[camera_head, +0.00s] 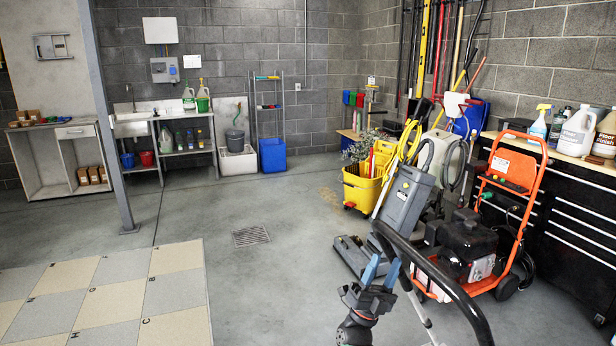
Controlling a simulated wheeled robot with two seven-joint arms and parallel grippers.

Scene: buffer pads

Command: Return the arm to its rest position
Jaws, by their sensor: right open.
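My right gripper (382,268) is low in the picture, right of centre. It has dark wrist parts and blue fingers pointing up, and it is open with nothing seen between the fingers. It shows in front of the grey floor machine (407,198), and a thick black curved bar (450,285) passes close to its right side. I cannot tell whether they touch. My left gripper is not in view.
A yellow mop bucket (360,190) and an orange-framed machine (528,190) stand behind and to the right. A black drawer cabinet (580,215) lines the right wall. A lettered checkered surface (115,300) is at lower left. The grey floor between (250,290) is clear.

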